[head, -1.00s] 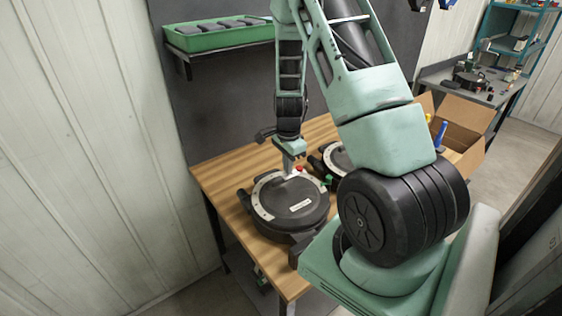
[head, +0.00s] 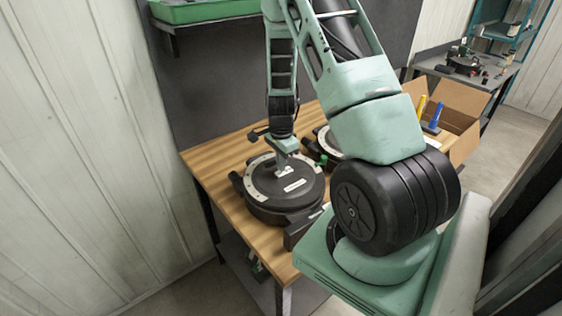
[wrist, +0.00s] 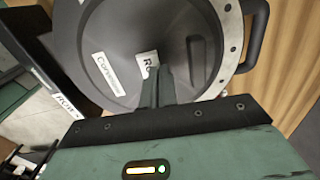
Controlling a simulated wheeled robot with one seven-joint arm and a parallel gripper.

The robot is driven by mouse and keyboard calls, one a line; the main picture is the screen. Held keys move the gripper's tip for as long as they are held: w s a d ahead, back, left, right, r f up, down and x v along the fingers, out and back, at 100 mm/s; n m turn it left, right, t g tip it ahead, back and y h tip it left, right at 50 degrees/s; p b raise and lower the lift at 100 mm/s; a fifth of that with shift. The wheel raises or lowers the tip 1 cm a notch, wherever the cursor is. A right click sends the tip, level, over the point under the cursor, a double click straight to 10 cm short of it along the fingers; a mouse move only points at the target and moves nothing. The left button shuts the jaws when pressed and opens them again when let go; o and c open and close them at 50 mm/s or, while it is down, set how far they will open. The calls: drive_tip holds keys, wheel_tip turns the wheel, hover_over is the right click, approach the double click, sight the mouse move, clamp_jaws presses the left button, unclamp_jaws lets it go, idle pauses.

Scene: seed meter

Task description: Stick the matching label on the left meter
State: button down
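The left meter (head: 270,200) is a round black unit with a pale rim ring on the wooden bench. Its lid bears a white printed label (head: 294,185), which starts "Corv" in the wrist view (wrist: 108,72). My gripper (head: 284,166) is over the lid, fingers pointing down. In the wrist view its fingers (wrist: 160,85) are close together on a small white label (wrist: 147,62) showing "Ro"; the rest is hidden behind them. This label is very near the lid; I cannot tell whether it touches. A plate with white lettering (wrist: 67,105) is beside the meter.
A second round meter (head: 325,140) stands behind to the right, partly hidden by my arm. An open cardboard box (head: 465,112) is at the bench's right. A green tray (head: 195,12) sits on a wall shelf. The bench's left strip (head: 215,160) is clear.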

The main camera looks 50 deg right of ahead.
drive_tip(key=shift+f+b, duration=0.3)
drive_tip(key=shift+f, duration=0.1)
idle(0.8)
idle(0.4)
drive_tip(key=c, duration=1.6)
unclamp_jaws()
drive_tip(key=shift+r, duration=0.1)
drive_tip(key=shift+r+p, duration=2.85)
drive_tip(key=shift+r, duration=0.65)
